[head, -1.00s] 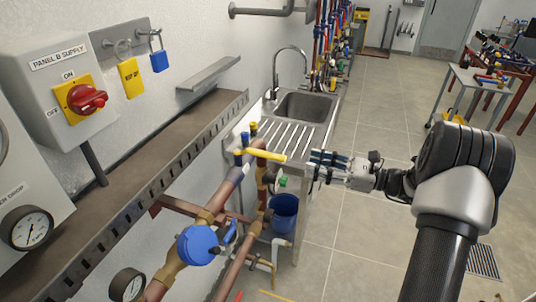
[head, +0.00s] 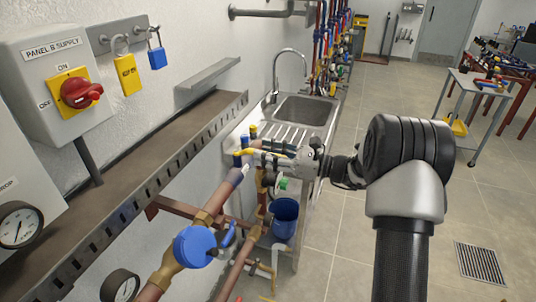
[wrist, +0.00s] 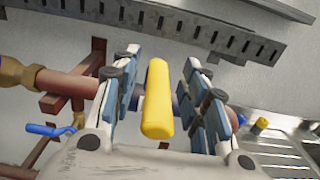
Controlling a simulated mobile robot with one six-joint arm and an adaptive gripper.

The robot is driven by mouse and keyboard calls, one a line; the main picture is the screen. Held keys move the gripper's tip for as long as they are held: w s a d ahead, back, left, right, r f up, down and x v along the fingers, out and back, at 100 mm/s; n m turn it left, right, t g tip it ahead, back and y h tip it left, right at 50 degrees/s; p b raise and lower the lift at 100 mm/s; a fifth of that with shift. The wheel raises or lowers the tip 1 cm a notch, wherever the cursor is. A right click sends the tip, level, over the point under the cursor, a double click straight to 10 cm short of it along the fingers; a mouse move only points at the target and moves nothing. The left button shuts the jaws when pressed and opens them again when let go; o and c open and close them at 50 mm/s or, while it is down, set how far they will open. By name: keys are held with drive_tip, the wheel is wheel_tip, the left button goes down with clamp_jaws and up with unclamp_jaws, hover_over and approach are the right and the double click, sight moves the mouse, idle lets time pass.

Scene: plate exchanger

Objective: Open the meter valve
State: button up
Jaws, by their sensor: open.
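A yellow lever handle (wrist: 158,100) sits on the copper pipe line beyond the blue-capped meter (head: 195,246). In the wrist view the handle lies between the two open fingers of my gripper (wrist: 162,82), with a gap on each side. In the head view my gripper (head: 266,151) is at this lever and hides much of it; its yellow end (head: 243,152) shows. The valve body below the handle is mostly hidden. I cannot tell whether my fingers touch the lever.
A blue lever (wrist: 50,130) is on the pipe nearer the meter. A slotted metal tray (head: 150,185) runs along the wall. The sink (head: 305,110) is behind, and a blue bucket (head: 284,220) is below. Open floor lies to the right.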

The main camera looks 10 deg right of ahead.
drive_tip(key=shift+c, duration=0.3)
clamp_jaws()
idle(0.5)
